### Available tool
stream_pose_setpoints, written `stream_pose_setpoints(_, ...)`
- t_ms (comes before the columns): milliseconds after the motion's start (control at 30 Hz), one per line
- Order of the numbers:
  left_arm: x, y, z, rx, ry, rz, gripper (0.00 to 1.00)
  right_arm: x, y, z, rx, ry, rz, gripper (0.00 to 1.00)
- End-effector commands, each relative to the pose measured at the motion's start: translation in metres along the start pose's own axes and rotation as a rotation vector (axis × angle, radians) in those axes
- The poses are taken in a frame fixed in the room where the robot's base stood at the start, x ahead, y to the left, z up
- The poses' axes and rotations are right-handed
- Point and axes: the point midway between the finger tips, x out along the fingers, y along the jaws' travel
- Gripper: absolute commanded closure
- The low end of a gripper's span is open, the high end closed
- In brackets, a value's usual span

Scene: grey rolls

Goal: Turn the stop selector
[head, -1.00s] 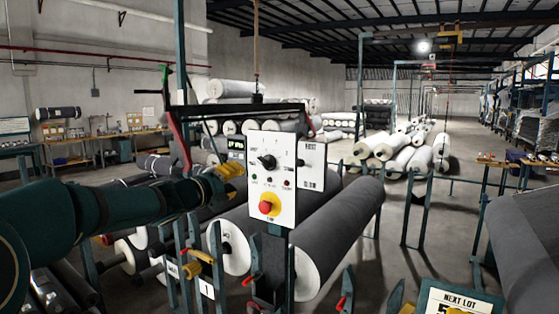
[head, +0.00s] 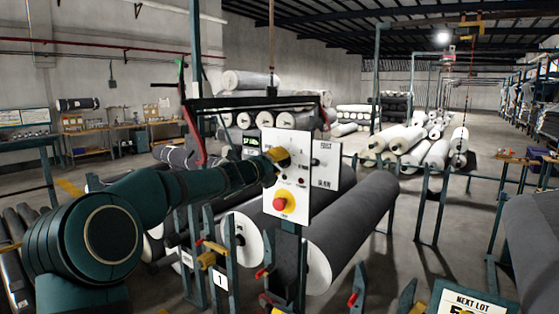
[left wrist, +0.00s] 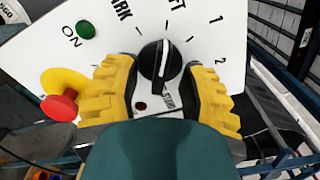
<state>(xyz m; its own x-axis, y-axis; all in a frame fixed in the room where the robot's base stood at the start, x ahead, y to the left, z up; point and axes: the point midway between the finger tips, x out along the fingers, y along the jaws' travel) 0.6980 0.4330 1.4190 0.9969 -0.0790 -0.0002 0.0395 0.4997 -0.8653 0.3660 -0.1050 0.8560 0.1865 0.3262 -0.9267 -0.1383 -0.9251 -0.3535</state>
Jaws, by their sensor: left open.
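The stop selector (left wrist: 160,60) is a black round knob with a white line, on a white control panel (head: 287,186). In the left wrist view the line points nearly straight up, toward the marks on the dial. My left gripper (left wrist: 160,70) is open, with one yellow finger on each side of the knob. A small gap seems to show beside the knob; whether either finger touches it I cannot tell. In the head view the left gripper (head: 277,156) is at the panel's upper part and hides part of the knob. My right gripper is not in view.
A red push button (head: 280,204) on yellow sits below the selector. A green button (left wrist: 85,29) and a dark red lamp (left wrist: 140,105) are also on the panel. A second white panel (head: 326,164) stands behind. A large grey roll (head: 355,220) lies to the right.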

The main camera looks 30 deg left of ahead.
Motion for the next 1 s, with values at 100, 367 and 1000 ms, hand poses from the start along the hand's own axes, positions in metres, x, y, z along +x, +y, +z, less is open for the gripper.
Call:
stream_pose_setpoints(100,0.0077,-0.0003,0.0002,-0.001,-0.001,0.0,0.59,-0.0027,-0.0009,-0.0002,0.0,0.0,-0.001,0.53)
stream_pose_setpoints(367,0.0104,0.0005,-0.0003,-0.002,0.0,0.001,0.59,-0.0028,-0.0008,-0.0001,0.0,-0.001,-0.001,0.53)
stream_pose_setpoints(1000,0.0101,-0.0005,0.0003,-0.031,-0.001,0.0,1.0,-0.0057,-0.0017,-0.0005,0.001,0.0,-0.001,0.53)
